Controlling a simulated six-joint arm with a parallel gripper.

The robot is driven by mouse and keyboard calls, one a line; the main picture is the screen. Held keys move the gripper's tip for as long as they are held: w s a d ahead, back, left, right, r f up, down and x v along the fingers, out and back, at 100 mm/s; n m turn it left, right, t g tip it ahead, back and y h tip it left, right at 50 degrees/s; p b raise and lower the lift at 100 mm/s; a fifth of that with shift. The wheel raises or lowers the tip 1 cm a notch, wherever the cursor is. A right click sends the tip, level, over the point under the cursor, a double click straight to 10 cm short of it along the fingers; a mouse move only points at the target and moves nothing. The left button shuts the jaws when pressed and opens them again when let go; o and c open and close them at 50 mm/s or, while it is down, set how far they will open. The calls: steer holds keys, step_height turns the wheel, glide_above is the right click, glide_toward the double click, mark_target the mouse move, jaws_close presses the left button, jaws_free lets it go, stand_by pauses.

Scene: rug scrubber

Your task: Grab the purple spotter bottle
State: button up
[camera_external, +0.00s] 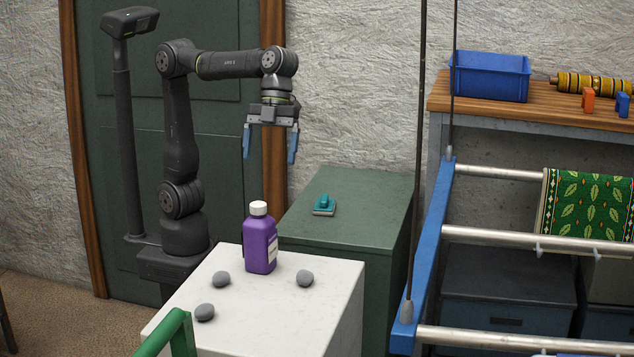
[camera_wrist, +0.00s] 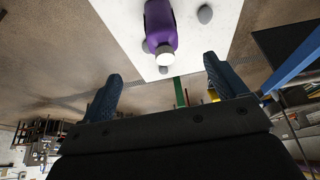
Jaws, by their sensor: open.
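The purple spotter bottle (camera_external: 260,242) stands upright on the white block (camera_external: 330,315), with a white cap and a pale label on its side. In the wrist view the bottle (camera_wrist: 160,25) shows at the top, its white cap (camera_wrist: 165,56) pointing toward my gripper. My gripper (camera_external: 270,156) is open and empty, with blue fingers pointing down, above the bottle and apart from it. In the wrist view the two fingers (camera_wrist: 162,84) are spread wide, with the bottle beyond the gap between them.
Several grey stones, one at the right (camera_external: 305,278), lie around the bottle. A teal scrubber (camera_external: 324,205) sits on the green cabinet (camera_external: 350,225) behind. A green rail (camera_external: 165,333) is in front, and a blue-framed rack (camera_external: 432,250) with a rug (camera_external: 590,205) stands right.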

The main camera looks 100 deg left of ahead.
mark_target(258, 217)
steer(key=s+d+r+n+t, duration=0.2)
steer(key=d+r+n, duration=0.1)
steer(key=n, duration=0.1)
steer(key=x, duration=1.2)
steer(key=s+x, duration=0.1)
steer(key=x, duration=0.4)
steer(key=shift+w+a+f, duration=0.1)
steer(key=shift+f, duration=0.45)
steer(key=c, duration=1.7)
steer(key=shift+r, duration=0.1)
steer(key=shift+c, duration=0.6)
steer(key=shift+r, duration=0.1)
